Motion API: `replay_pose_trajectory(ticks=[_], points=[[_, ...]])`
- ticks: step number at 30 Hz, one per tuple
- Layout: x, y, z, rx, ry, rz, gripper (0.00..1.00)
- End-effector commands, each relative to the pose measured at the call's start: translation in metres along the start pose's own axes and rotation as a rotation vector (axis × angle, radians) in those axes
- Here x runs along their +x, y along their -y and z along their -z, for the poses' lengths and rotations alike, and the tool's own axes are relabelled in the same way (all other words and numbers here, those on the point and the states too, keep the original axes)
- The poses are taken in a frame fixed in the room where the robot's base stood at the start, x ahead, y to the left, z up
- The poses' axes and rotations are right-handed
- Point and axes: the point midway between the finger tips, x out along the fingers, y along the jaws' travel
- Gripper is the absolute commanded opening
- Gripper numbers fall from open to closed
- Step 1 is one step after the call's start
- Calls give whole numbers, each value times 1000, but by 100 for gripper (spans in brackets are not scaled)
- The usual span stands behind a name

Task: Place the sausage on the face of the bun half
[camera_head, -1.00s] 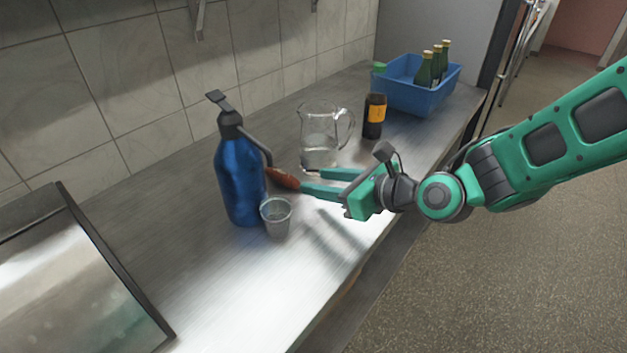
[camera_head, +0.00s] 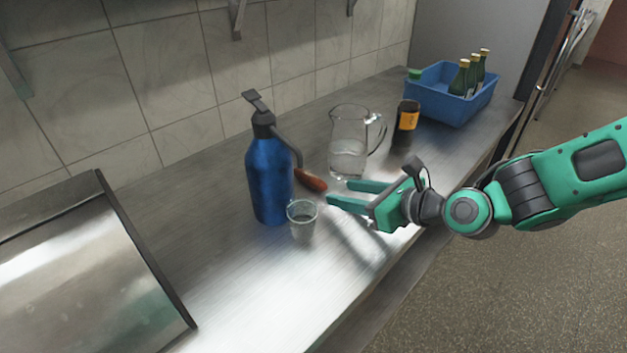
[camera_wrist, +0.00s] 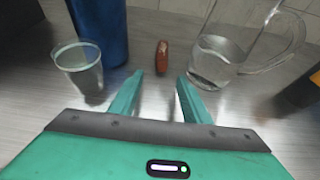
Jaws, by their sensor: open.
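A reddish-brown sausage-shaped piece (camera_head: 310,180) sits on the counter between a blue pump bottle and a glass jug. It also shows in the wrist view (camera_wrist: 162,57), ahead of my fingertips and roughly centred between them. My gripper (camera_head: 340,193) is open and empty. Its two teal fingers point left toward the piece, with a small gap before it; they also show in the wrist view (camera_wrist: 160,77). I see no bun half in either view.
The blue bottle (camera_head: 269,180) and a clear cup (camera_head: 302,222) stand left of the piece. The jug (camera_head: 349,145) is behind my fingers. A dark bottle (camera_head: 407,118) and a blue crate (camera_head: 455,108) stand farther right. The front counter (camera_head: 265,285) is clear.

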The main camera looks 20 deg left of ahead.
Motion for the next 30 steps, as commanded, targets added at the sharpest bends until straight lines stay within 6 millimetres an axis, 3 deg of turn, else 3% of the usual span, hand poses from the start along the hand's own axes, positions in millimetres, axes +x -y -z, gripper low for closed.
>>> replay_pose_trajectory(ticks=[9,18,30], points=[[0,4,-14,-2,28,3,43],[37,2,-15,-2,28,0,43],[69,0,-19,-3,28,1,43]])
